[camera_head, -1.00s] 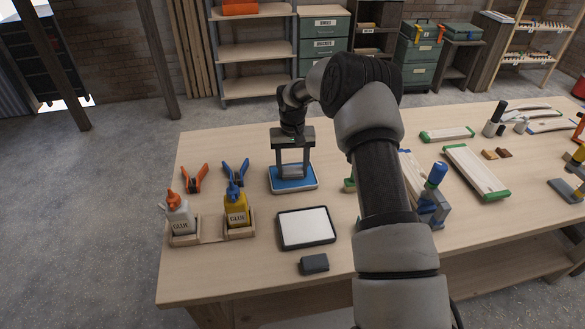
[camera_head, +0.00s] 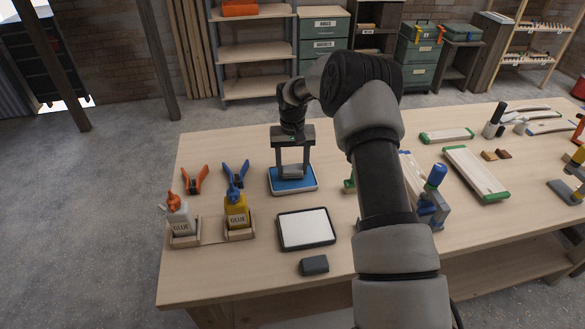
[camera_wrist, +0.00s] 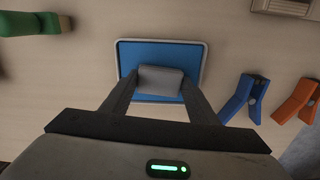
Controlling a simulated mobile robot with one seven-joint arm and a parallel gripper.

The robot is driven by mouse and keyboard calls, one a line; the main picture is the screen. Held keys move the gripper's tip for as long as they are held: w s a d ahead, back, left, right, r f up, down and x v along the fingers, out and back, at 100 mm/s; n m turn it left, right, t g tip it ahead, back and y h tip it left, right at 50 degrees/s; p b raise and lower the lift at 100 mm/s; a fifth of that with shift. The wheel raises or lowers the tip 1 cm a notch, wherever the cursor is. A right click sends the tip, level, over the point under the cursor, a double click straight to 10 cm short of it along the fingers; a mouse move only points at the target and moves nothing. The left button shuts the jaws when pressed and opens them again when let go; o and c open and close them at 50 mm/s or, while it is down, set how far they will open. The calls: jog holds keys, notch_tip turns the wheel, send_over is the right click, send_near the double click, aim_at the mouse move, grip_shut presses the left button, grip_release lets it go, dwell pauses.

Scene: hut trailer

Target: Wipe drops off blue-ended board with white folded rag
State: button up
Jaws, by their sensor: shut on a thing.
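My gripper (camera_head: 292,173) is over a blue-floored tray with a pale rim (camera_head: 309,187) on the left half of the workbench. In the wrist view my gripper (camera_wrist: 160,84) is shut on a pale grey-white folded piece (camera_wrist: 160,78), which looks like the white rag. It is over the blue floor of the tray (camera_wrist: 188,52); I cannot tell whether it touches. No drops can be made out.
A black-framed white pad (camera_head: 306,229) and dark block (camera_head: 314,265) lie in front. Green-ended boards (camera_head: 474,170) and a blue-handled tool (camera_head: 435,178) are right.

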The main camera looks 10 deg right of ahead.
aim_at(293, 169)
jog(key=shift+r+p, duration=1.1)
jog(key=shift+r, duration=1.75)
jog(key=shift+r, duration=0.1)
jog(key=shift+s+r, duration=0.15)
jog(key=shift+s, duration=0.15)
jog(key=s+r, duration=0.2)
jog(key=s, duration=0.8)
jog(key=s+r+n, duration=0.1)
jog(key=s+r, duration=0.1)
jog(key=s, duration=0.8)
jog(key=shift+r, duration=0.25)
jog(key=shift+s+d, duration=0.15)
